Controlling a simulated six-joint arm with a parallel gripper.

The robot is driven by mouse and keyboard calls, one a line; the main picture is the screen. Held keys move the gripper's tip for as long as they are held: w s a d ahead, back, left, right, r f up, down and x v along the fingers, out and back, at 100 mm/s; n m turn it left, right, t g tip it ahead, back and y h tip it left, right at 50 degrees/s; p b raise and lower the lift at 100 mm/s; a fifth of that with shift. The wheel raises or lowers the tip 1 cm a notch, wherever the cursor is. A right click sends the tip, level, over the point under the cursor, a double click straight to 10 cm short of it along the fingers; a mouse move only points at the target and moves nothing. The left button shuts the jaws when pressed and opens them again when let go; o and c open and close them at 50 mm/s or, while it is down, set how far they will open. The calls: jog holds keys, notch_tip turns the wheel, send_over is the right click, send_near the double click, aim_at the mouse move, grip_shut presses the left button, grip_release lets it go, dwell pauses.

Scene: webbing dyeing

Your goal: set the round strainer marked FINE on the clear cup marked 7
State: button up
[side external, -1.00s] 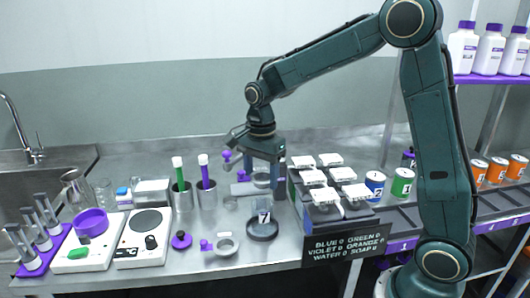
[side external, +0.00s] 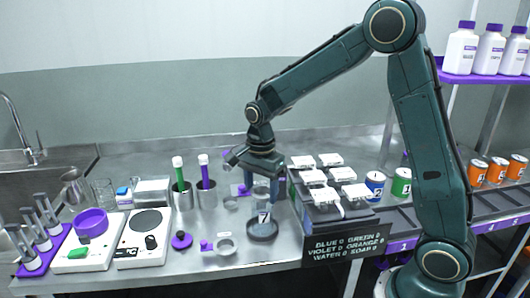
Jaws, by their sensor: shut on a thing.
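My gripper (side external: 264,190) points down above the clear cup marked 7 and is shut on a round strainer. The strainer (side external: 262,188) shows as a grey ring between the fingers, with a purple handle (side external: 243,190) to the left. Its marking cannot be read here. The clear cup (side external: 264,216) stands upright on a dark round base (side external: 262,236), its label partly visible. The strainer is right over or at the cup's mouth; whether they touch cannot be told.
A second round strainer (side external: 226,245) with a purple tab lies at the front left of the cup. Metal beakers with green and purple tubes (side external: 204,170) stand behind left. A dark rack with white lids (side external: 318,192) stands close on the right.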

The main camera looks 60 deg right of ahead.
jog(key=shift+f, duration=1.65)
jog(key=o, duration=1.5)
jog(key=shift+c, duration=0.2)
jog(key=shift+r, duration=0.1)
jog(key=shift+r, duration=3.4)
